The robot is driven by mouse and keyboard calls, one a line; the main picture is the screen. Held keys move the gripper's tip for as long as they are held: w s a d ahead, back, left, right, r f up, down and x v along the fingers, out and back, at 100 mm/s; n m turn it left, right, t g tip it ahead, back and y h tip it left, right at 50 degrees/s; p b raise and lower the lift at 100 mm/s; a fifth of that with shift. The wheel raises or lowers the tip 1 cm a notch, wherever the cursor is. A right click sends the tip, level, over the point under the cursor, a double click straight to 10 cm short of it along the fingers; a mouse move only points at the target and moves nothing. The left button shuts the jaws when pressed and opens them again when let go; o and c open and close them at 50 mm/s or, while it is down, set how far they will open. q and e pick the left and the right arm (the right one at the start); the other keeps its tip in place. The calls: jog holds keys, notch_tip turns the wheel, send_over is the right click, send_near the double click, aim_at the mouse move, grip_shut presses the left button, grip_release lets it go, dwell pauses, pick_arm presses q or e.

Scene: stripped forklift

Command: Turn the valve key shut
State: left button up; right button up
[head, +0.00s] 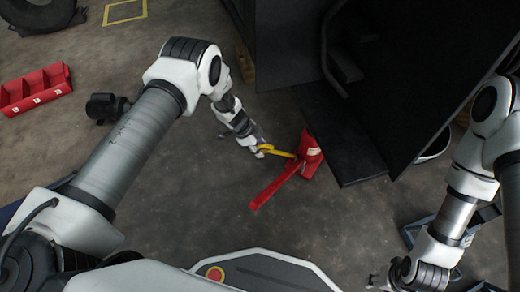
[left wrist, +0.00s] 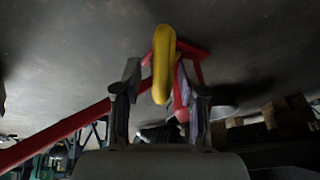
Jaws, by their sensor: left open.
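The yellow valve key (head: 278,152) juts left from a red jack-like body (head: 309,153) on the floor in the head view. A long red bar (head: 275,187) slants down left from that body. My left gripper (head: 258,148) is at the key's free end. In the left wrist view the key (left wrist: 163,62) stands between the two spread fingers of my left gripper (left wrist: 162,102), with a gap to the left finger. Contact on the right side is unclear. My right gripper (head: 382,281) is low at the right, far from the key; its jaw is too small to read.
A dark forklift body (head: 375,75) stands behind and right of the red body. A red bin (head: 36,88) lies at the far left, and a tyre (head: 38,14) lies at top left. The grey floor around the red bar is clear.

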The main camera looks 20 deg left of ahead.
pick_arm(q)
jog(key=shift+d+f, duration=0.1)
grip_shut()
